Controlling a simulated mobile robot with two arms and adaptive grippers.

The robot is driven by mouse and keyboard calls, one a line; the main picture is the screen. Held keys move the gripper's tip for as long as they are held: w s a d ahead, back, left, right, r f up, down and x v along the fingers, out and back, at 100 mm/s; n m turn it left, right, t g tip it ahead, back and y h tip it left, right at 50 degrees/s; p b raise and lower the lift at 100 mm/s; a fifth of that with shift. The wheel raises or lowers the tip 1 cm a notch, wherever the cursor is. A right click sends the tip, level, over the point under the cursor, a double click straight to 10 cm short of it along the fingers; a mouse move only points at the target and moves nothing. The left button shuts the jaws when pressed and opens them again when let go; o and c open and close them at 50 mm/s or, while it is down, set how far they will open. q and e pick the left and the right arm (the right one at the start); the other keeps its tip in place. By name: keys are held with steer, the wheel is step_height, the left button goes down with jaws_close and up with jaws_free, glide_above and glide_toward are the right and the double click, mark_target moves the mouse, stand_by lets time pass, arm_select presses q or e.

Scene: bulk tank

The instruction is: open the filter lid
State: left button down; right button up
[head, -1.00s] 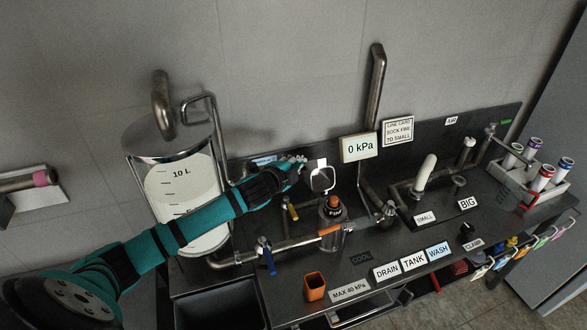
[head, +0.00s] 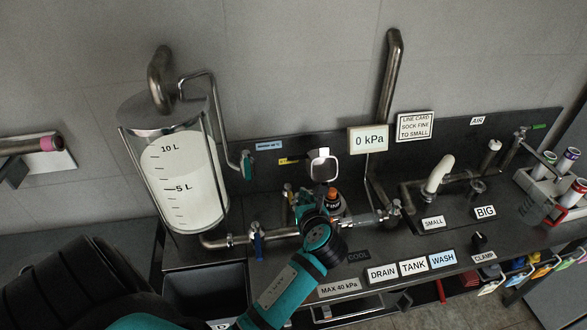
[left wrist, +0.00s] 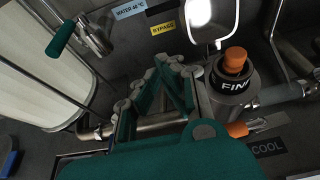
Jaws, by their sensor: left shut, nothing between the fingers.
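The filter is a grey cylinder (left wrist: 228,102) with a dark cap marked "FIN…" (left wrist: 233,80) and an orange knob (left wrist: 235,56) on top. Its cap looks closed. In the head view the orange knob (head: 333,192) shows just right of my left gripper (head: 303,198), whose arm partly hides the filter body. In the left wrist view my left gripper (left wrist: 177,68) is shut and empty, just left of the filter. I cannot tell whether it touches the filter. My right gripper is not in view.
A clear tank (head: 182,185) stands at left. A steel pipe (head: 280,234) runs along the bench past the filter. A mirror-like plate (head: 322,165) stands behind it, and a gauge reads 0 kPa (head: 368,140). A blue-handled valve (head: 257,246) stands left of my gripper.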

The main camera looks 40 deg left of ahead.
mark_target(309, 160)
arm_select(q)
steer(key=w+a+r+p+x, duration=0.1)
steer(key=r+p+x, duration=0.2)
steer(key=x, duration=1.1)
steer(key=shift+w+p, duration=0.15)
steer(key=shift+p, duration=0.15)
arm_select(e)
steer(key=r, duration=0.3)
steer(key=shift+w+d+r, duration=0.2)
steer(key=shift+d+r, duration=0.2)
arm_select(q)
steer(key=shift+a+f, duration=0.2)
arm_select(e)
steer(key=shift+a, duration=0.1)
